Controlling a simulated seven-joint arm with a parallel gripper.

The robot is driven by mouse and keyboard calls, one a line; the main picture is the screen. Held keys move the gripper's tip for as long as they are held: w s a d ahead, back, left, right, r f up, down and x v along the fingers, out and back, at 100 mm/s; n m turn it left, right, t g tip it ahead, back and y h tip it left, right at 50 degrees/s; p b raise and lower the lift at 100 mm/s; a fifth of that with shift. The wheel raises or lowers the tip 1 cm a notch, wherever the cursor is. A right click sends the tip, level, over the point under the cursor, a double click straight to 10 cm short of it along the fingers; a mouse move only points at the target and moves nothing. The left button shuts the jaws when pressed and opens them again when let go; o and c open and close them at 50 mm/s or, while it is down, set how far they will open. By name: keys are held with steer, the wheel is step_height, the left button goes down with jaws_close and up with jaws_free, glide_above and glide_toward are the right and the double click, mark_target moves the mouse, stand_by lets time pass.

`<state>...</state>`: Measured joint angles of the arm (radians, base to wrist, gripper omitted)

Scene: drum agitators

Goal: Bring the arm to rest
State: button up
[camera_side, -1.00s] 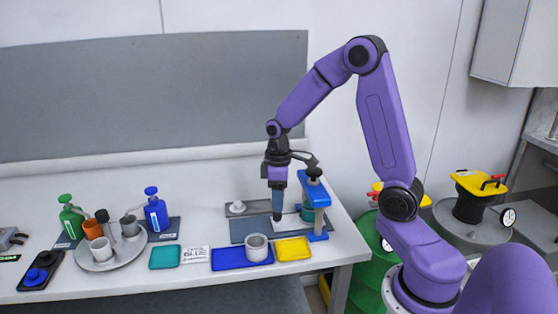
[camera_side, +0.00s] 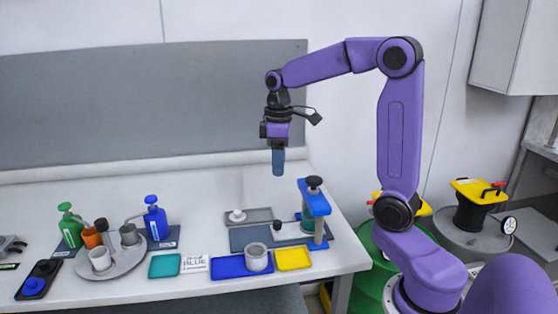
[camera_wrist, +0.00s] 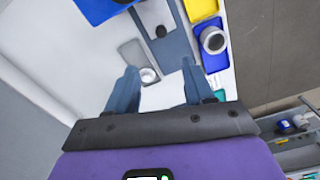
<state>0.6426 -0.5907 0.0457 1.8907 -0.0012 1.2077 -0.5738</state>
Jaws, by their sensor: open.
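My gripper (camera_side: 278,168) hangs pointing down above the right part of the white bench (camera_side: 200,278), clear of everything below it. In the wrist view its two blue-grey fingers (camera_wrist: 163,92) stand apart with nothing held between them. My purple arm is raised, bent at the elbow, in the side view.
Below stand a blue press-like stand (camera_side: 316,200), a grey cup (camera_side: 257,257) on a blue tray (camera_side: 228,266), a yellow tray (camera_side: 293,257) and a teal tray (camera_side: 165,265). Drums stand right.

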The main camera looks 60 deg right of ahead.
steer(key=s+a+f+n, duration=0.2)
steer(key=s+a, duration=0.5)
steer(key=s, duration=0.1)
steer(key=s+a+f+n, duration=0.3)
steer(key=s+a, duration=0.5)
steer(key=s+f+n, duration=0.1)
steer(key=s+f, duration=0.1)
steer(key=s, duration=0.6)
steer(key=shift+s+n, duration=0.2)
steer(key=shift+n, duration=0.1)
steer(key=shift+r, duration=0.1)
stand_by(0.6)
